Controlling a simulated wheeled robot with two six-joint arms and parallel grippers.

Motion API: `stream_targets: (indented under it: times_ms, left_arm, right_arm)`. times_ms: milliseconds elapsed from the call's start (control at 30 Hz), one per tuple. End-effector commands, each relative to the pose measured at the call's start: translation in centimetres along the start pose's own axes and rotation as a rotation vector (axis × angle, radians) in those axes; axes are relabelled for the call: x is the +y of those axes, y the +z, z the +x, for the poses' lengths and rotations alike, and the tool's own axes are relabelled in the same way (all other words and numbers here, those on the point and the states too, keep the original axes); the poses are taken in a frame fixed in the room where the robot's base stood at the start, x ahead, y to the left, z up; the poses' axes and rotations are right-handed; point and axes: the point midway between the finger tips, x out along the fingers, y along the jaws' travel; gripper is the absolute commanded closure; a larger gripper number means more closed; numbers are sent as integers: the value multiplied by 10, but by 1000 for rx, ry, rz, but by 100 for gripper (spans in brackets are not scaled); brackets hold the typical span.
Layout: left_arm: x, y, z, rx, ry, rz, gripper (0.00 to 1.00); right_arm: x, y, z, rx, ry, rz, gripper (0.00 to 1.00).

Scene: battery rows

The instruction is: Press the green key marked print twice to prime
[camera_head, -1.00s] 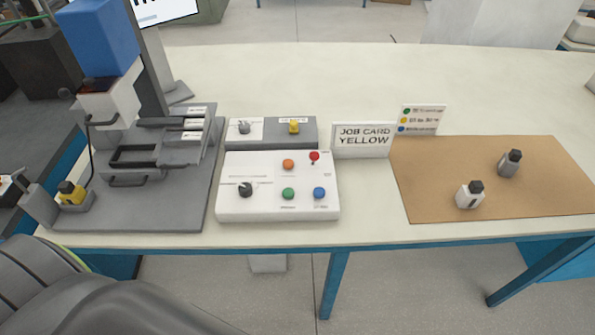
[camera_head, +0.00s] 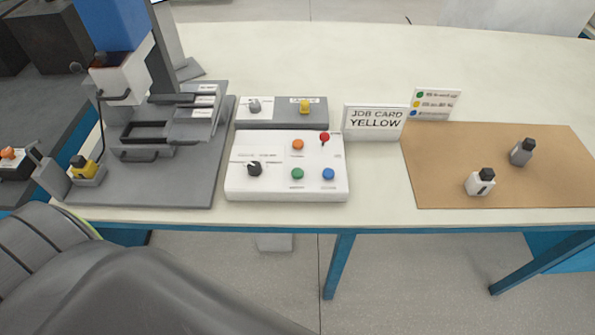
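A green key (camera_head: 297,174) sits in the front row of a white control box (camera_head: 240,190) on the table. The small label under it is too blurred to read. A blue key (camera_head: 328,174) is to its right, a black knob (camera_head: 254,169) to its left, an orange key (camera_head: 298,145) behind it and a red knob (camera_head: 324,137) at the back right corner. Neither of my grippers shows in the view. A large dark grey rounded shape, which seems to be part of my own body, fills the lower left.
A grey box (camera_head: 280,124) with a yellow knob stands behind the control box. A grey press (camera_head: 180,190) with a blue top is at left. A "JOB CARD YELLOW" sign (camera_head: 375,136) and a brown mat (camera_head: 440,150) with two small bottles are at right. The table's back is clear.

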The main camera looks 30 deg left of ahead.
Motion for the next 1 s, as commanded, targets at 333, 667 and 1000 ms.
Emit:
stream_targets:
  times_ms: [333,667,1000]
  left_arm:
    - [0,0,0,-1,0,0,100]
    - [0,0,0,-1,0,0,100]
    - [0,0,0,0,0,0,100]
  right_arm:
    - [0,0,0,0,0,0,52]
    - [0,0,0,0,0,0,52]
    - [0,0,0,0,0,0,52]
